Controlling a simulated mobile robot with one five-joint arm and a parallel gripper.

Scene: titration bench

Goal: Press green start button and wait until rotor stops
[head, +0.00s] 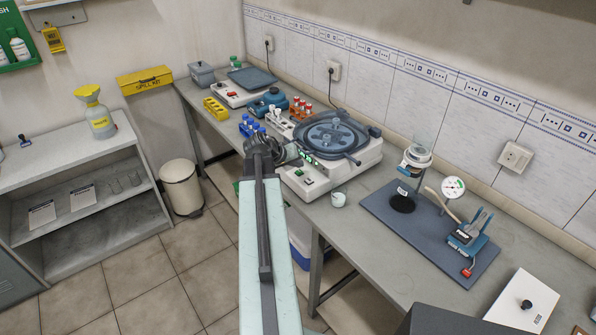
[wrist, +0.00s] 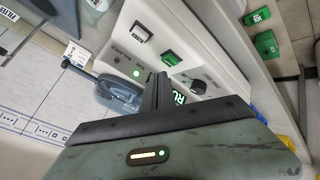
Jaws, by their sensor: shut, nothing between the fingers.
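The centrifuge (head: 350,172) is a white machine on the bench with a round blue-grey rotor (head: 330,138) on top; a single picture does not show whether the rotor turns. A green button (head: 309,181) sits on its front panel. A display (wrist: 178,97) shows green letters, partly hidden, starting "RU". My gripper (head: 292,153) is shut and empty at the panel's left; its fingers (wrist: 158,82) are apart from the green button.
A dark mat (head: 390,216) with instruments lies to the right. The bench front edge runs close by.

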